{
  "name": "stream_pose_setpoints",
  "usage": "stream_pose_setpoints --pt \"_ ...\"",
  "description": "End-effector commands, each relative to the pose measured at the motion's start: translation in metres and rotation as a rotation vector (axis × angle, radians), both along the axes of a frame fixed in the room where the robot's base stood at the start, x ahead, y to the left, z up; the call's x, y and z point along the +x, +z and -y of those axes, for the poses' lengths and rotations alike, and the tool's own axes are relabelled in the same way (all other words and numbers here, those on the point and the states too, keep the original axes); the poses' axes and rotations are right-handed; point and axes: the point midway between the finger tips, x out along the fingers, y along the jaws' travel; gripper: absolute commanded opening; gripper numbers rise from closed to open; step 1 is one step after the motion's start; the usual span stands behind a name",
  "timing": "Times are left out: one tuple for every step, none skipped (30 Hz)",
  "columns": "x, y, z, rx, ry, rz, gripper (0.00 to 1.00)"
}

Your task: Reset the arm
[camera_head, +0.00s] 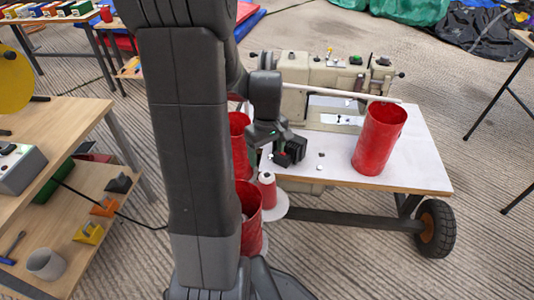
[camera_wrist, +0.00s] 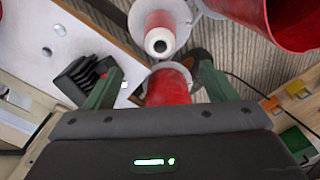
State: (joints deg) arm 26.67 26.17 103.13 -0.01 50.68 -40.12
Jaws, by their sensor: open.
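My arm (camera_head: 190,130) stands large in front of the head camera and hides part of the scene. My gripper (camera_head: 286,152) is at the left end of the white sewing table (camera_head: 420,160). In the wrist view, the two green fingers of my gripper (camera_wrist: 157,75) are spread apart. A red object (camera_wrist: 169,86) shows between and beyond them, partly hidden by the gripper body; I see no grip on it. A red thread spool (camera_head: 267,187) stands just below my gripper in the head view; a red spool also shows in the wrist view (camera_wrist: 158,22).
A beige sewing machine (camera_head: 330,75) and a red can (camera_head: 381,140) stand on the table. More red cans (camera_head: 250,222) are close beside my arm, partly hidden. A wooden shelf bench (camera_head: 75,135) is at the left. A wheel (camera_head: 435,228) is at the right.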

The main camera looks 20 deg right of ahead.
Motion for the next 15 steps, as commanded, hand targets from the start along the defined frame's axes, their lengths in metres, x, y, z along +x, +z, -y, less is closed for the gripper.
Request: stream_pose_setpoints --pt "0.000 0.000 0.000 0.000 0.000 0.000 0.78" --pt "0.000 0.000 0.000 0.000 0.000 0.000 0.78" --pt "0.000 0.000 0.000 0.000 0.000 0.000 0.78" --pt "0.000 -0.001 0.000 0.000 0.000 0.000 0.78" --pt "0.000 -0.001 0.000 0.000 0.000 0.000 0.78" --pt "0.000 -0.002 0.000 0.000 0.000 0.000 0.78" --pt "0.000 -0.003 0.000 0.000 0.000 0.000 0.78" --pt "0.000 -0.005 0.000 0.000 0.000 -0.001 0.78" --pt "0.000 -0.008 0.000 0.001 0.000 -0.001 0.78" --pt "0.000 -0.011 0.000 0.001 0.000 -0.002 0.78" --pt "0.000 -0.015 0.000 0.001 0.000 -0.002 0.78" --pt "-0.001 -0.021 0.000 0.002 0.000 -0.004 0.78" --pt "-0.001 -0.027 0.000 0.001 0.000 -0.003 0.78" --pt "-0.001 -0.032 0.000 0.001 0.000 -0.002 0.78" --pt "-0.001 -0.040 0.000 0.002 0.000 -0.004 0.78"
